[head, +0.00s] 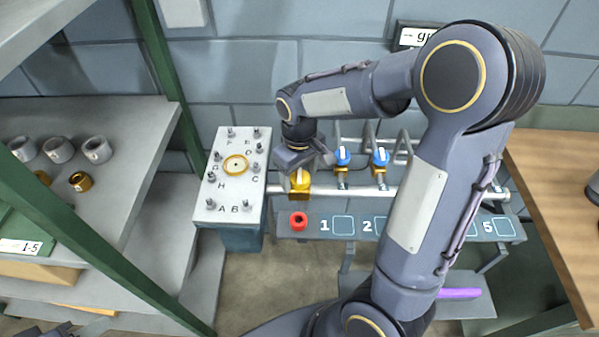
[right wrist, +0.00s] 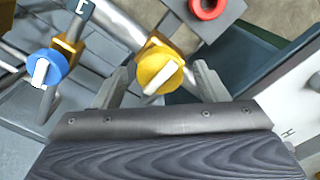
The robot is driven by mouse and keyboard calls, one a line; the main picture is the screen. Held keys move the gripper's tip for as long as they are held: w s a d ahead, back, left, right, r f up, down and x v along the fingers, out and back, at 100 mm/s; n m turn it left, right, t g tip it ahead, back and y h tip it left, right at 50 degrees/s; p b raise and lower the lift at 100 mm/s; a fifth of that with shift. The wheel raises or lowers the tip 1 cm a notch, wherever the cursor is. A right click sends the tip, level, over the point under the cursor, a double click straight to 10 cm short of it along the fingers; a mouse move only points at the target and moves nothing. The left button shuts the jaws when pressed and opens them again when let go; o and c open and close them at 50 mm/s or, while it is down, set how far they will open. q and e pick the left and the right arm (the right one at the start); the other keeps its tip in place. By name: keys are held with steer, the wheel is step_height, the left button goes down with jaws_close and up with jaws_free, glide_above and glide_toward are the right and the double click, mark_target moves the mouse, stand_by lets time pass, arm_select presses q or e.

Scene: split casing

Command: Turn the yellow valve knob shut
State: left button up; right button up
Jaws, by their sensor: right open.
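The yellow valve knob (head: 300,179) sits on a brass valve body on the grey pipe, just right of the lettered plate. In the right wrist view the yellow knob (right wrist: 160,72) has a white bar handle set at a slant. My right gripper (head: 305,158) is right above and behind the knob in the head view. In the right wrist view its open fingers (right wrist: 162,85) stand one on each side of the knob, with gaps to it. I cannot tell from this whether they are level with the handle.
Blue knobs (head: 343,156) stand along the pipe to the right; one blue knob (right wrist: 44,70) is left of the fingers. A red ring (head: 298,221) lies in front. A lettered plate (head: 222,190) with studs stands left. A shelf (head: 120,135) holds several metal rings.

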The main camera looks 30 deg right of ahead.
mark_target(300, 175)
step_height(300, 175, up, 8)
steer(key=shift+f, duration=0.2)
stand_by(0.5)
steer(key=s+a+m+t+y, duration=0.2)
steer(key=s, duration=0.6)
steer(key=s+a+m+t+y, duration=0.1)
steer(key=s+a+m+t, duration=0.1)
steer(key=s, duration=0.7)
steer(key=shift+r+t+y, duration=0.4)
steer(key=shift+r+t, duration=0.05)
steer(key=shift+t, duration=0.35)
